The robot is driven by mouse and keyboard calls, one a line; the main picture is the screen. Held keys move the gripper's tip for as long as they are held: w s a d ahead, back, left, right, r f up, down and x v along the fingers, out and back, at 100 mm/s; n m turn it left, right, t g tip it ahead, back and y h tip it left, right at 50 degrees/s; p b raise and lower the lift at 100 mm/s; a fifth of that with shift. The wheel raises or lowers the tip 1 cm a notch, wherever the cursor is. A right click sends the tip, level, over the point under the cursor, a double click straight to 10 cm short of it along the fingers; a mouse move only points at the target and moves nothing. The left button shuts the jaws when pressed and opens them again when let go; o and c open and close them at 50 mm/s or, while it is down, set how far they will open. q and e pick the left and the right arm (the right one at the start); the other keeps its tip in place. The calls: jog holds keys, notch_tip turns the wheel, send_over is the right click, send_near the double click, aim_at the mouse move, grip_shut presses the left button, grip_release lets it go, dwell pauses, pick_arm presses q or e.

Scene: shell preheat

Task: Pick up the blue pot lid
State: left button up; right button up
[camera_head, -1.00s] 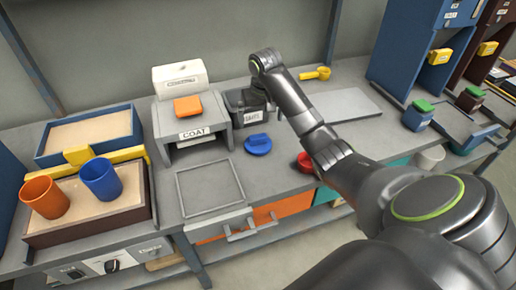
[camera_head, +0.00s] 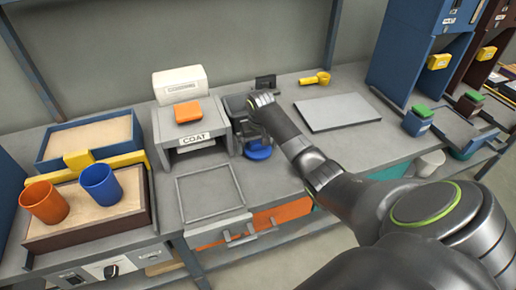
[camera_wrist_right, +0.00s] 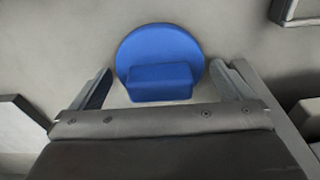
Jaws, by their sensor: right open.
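The blue pot lid (camera_head: 258,151) lies flat on the grey bench, just right of the COAT box, partly hidden by my right gripper. In the right wrist view the lid (camera_wrist_right: 160,50) is a round blue disc with a raised block handle (camera_wrist_right: 160,82). My right gripper (camera_head: 257,139) is over the lid. In the wrist view its two open fingers (camera_wrist_right: 168,88) stand on either side of the lid's handle, with a gap on each side. It holds nothing. My left gripper is not in view.
The COAT box (camera_head: 192,137) with an orange block (camera_head: 187,111) stands left of the lid. A dark bin (camera_head: 236,103) is behind my arm. A square frame (camera_head: 210,192) lies at front left. A grey plate (camera_head: 337,112) lies to the right. Orange (camera_head: 45,201) and blue (camera_head: 101,183) cups stand far left.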

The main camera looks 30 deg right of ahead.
jog(key=c, duration=0.8)
jog(key=shift+r, duration=0.1)
jog(key=shift+c, duration=0.2)
